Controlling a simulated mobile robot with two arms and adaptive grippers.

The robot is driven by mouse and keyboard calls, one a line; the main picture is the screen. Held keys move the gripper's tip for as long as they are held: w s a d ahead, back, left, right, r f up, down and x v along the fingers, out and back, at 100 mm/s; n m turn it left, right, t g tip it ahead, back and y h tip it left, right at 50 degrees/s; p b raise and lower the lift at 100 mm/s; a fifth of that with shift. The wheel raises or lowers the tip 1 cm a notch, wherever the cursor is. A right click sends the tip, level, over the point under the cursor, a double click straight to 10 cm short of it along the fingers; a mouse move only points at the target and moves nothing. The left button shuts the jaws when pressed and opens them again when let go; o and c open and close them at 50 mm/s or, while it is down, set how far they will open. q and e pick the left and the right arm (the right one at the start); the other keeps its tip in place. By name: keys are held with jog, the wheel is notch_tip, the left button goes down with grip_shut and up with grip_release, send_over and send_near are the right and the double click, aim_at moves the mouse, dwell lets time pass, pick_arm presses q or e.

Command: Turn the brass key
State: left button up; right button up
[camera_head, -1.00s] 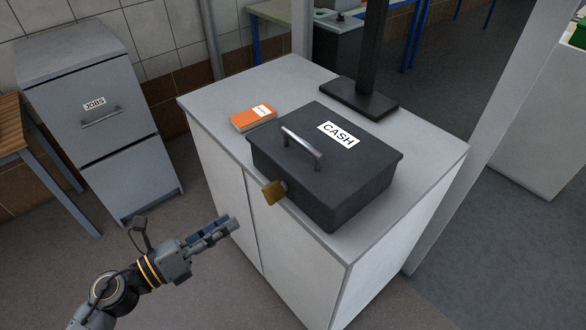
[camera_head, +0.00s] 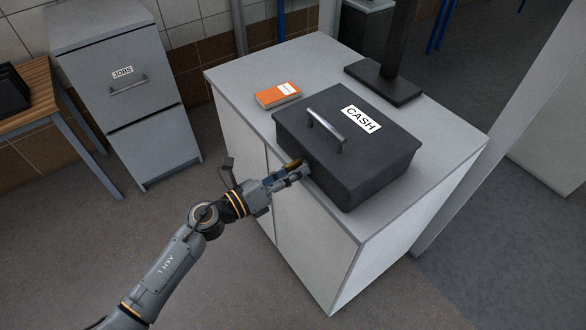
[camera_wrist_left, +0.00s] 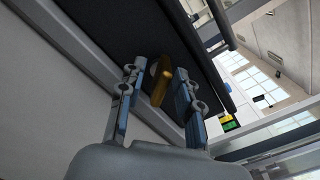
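The brass key (camera_head: 293,163) sticks out of the front face of the dark grey cash box (camera_head: 345,176). In the head view it is partly hidden by my left gripper (camera_head: 294,173), whose fingers reach up to the box front. In the left wrist view the key (camera_wrist_left: 160,86) stands between the two blue-grey fingers of my left gripper (camera_wrist_left: 159,74). The fingers are apart, with a visible gap on each side of the key. My right gripper is not in view.
The box stands on a white cabinet (camera_head: 310,244), near its front edge. An orange booklet (camera_head: 278,95) lies behind and left of the box. A black stand base (camera_head: 383,84) is behind it. A grey filing cabinet (camera_head: 128,121) stands at the left.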

pick_arm(q)
grip_shut()
jog(key=shift+n, duration=0.3)
jog(key=n+p, duration=0.3)
jog(key=n, duration=0.1)
jog(key=shift+r, duration=0.15)
jog(key=n+p, duration=0.2)
jog(key=n, duration=0.3)
jog(key=shift+n, duration=0.4)
jog(key=shift+f, duration=0.2)
grip_release()
